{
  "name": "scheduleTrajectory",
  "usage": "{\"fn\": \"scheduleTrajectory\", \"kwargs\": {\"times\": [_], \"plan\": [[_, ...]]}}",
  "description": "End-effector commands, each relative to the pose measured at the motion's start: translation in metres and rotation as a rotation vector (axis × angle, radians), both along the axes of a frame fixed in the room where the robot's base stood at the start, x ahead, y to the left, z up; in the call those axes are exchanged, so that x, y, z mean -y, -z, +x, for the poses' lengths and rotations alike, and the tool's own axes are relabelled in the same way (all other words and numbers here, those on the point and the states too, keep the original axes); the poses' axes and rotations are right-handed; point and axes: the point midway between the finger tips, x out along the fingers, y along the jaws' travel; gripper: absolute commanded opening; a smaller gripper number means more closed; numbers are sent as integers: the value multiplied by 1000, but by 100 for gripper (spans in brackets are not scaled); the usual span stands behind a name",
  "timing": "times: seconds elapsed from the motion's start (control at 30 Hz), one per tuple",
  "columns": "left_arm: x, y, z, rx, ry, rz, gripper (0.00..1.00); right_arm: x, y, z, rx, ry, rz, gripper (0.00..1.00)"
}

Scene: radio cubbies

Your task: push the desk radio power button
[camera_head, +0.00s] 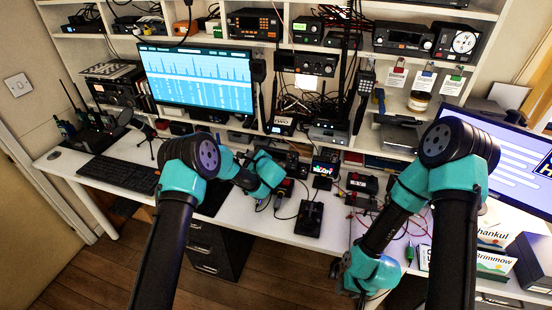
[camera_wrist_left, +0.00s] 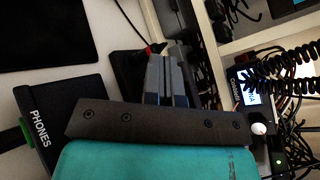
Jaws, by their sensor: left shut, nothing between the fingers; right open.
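A small radio with a lit display (camera_wrist_left: 250,92), a pale round knob (camera_wrist_left: 258,129) and a green light (camera_wrist_left: 278,162) shows at the right of the left wrist view. A unit with a lit display (camera_head: 283,125) stands below the shelves in the head view. I cannot tell which device is the desk radio, and I cannot make out a power button. My left gripper (camera_head: 287,184) is over the middle of the desk; its fingers (camera_wrist_left: 168,80) are together and empty, apart from the lit radio. My right gripper (camera_head: 352,286) is low at the desk's front edge, its fingers hard to make out.
A black box marked PHONES (camera_wrist_left: 48,125) lies beside my left gripper. A black keyboard (camera_head: 120,174) lies at the left. A black desk device (camera_head: 309,218) with cables stands at the front. Loose cables and small devices crowd the desk's middle.

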Motion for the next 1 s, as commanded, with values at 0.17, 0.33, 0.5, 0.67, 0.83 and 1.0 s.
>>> {"fn": "scheduleTrajectory", "kwargs": {"times": [0.17, 0.33, 0.5, 0.67, 0.83, 1.0], "plan": [[-4, -4, -13, 0, 0, 1, 0, 0, 0, 0, 0, 0, 0, 43], [-7, -7, -26, -1, 1, 0, 0, 0, 0, 0, 0, 0, 0, 43], [-11, -9, -38, -1, 1, 0, 0, 0, 0, 0, 0, 0, 0, 43], [-12, -11, -42, 0, 0, 0, 0, 0, 0, 0, 0, 0, 0, 43], [-12, -11, -42, 0, 0, 0, 0, 0, 0, 0, 0, 0, 0, 43], [-12, -11, -42, 0, 0, 0, 0, 0, 0, 0, 0, 0, 0, 43]]}}
